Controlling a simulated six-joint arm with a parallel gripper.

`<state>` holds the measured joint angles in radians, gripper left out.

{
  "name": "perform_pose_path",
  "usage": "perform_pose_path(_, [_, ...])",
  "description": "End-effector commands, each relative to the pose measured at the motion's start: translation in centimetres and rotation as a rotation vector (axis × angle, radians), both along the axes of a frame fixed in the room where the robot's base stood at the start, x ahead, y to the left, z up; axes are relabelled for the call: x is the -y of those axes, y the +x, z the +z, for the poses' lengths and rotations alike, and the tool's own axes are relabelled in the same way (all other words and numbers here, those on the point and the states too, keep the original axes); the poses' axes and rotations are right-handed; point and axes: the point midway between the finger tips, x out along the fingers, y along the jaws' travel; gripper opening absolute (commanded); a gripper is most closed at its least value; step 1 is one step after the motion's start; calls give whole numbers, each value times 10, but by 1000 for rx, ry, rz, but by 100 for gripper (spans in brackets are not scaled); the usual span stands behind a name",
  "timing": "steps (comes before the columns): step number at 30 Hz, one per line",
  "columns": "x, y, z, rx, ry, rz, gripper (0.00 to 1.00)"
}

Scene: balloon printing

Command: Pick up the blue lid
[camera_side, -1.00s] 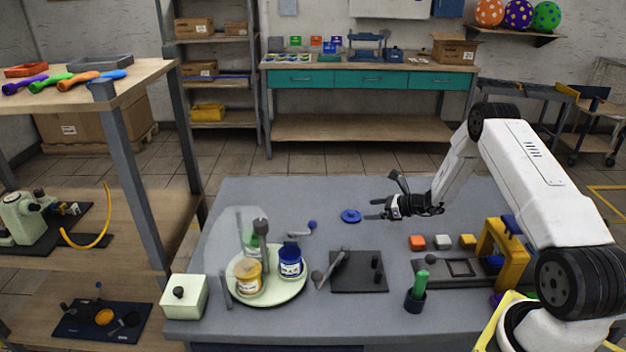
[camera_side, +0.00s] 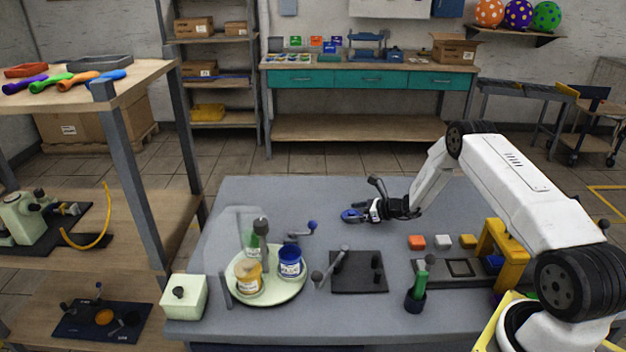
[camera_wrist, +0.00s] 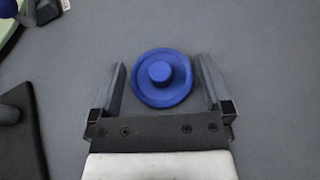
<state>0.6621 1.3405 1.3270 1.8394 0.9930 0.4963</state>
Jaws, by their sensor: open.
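The blue lid (camera_wrist: 161,90) is a round disc with a raised knob in its middle, lying on the grey table. In the wrist view it sits between the two fingers of my open gripper (camera_wrist: 162,84), with a narrow gap on each side. In the side view the lid (camera_side: 351,215) is at the fingertips of my gripper (camera_side: 356,214), which partly hides it. My gripper is low, near the table top. I cannot tell whether a finger touches the lid.
A dark plate (camera_side: 358,285) with posts lies in front. Coloured blocks (camera_side: 442,242) and a yellow frame (camera_side: 497,245) stand at right. The table's back left is clear.

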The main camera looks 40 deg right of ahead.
Motion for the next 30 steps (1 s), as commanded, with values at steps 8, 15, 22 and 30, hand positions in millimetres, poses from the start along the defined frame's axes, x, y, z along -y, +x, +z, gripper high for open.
perform_pose_path(8, [-1, 1, -1, 0, 1, 0, 100])
perform_pose_path(15, [0, 1, 0, 0, 0, 0, 100])
perform_pose_path(22, [0, 1, 0, 0, 0, 1, 36])
perform_pose_path(30, [0, 1, 0, 0, 0, 1, 25])
